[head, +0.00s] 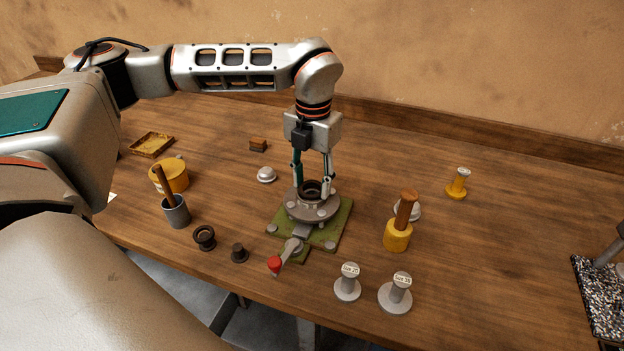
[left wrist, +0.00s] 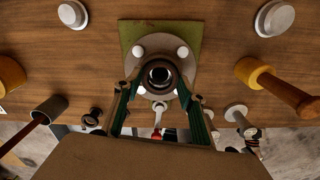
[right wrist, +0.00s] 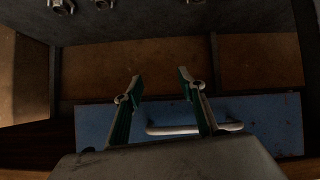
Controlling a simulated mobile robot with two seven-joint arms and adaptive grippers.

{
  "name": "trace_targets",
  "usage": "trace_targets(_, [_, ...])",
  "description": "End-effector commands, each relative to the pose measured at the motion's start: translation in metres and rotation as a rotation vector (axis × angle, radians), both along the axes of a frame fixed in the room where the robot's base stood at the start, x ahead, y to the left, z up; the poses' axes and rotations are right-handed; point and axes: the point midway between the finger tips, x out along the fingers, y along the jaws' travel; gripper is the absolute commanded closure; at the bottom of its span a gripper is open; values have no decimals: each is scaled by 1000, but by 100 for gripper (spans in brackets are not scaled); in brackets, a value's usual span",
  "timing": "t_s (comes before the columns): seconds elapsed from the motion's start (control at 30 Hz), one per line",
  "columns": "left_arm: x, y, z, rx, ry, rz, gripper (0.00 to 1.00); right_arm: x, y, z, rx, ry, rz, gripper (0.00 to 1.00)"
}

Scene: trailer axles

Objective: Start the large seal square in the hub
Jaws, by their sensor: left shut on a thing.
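The grey hub (head: 300,209) stands on a green plate (head: 337,226) in the middle of the bench. My left gripper (head: 312,187) points down over it, its fingers on either side of a dark ring (head: 312,186), which looks like the large seal. In the left wrist view the dark ring (left wrist: 160,74) lies between the fingertips, roughly centred over the round hub flange (left wrist: 146,48). It looks at or just above the hub's mouth; I cannot tell whether it touches or sits level. My right gripper (right wrist: 160,82) is open and empty, away from the bench work.
A red-tipped lever (head: 275,264) sticks out in front of the hub. A dark ring (head: 204,238), a dark plug (head: 239,253), a grey cup (head: 177,213), grey size posts (head: 347,288) and a yellow wooden-handled tool (head: 397,236) stand around. A blue panel with a handle (right wrist: 190,129) faces my right gripper.

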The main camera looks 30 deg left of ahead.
Motion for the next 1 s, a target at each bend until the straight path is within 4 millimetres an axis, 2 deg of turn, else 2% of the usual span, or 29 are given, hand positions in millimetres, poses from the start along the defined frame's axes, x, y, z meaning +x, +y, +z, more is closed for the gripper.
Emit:
trace_targets(0.37, [0, 0, -4, 0, 0, 0, 74, -1, -1, -3, -1, 3, 0, 60])
trace_targets(0.4, [0, 0, -4, 0, 0, 0, 52, -1, -1, -3, -1, 3, 0, 60])
trace_targets(0.47, [0, 0, -4, 0, 0, 0, 40, -1, -1, -3, -1, 3, 0, 60])
trace_targets(0.83, [0, 0, -2, 0, -1, 0, 40, -1, -2, -2, -5, 2, 1, 60])
trace_targets(1.0, [1, 0, 17, -1, -3, 1, 40, -1, -1, -2, -3, 1, 0, 60])
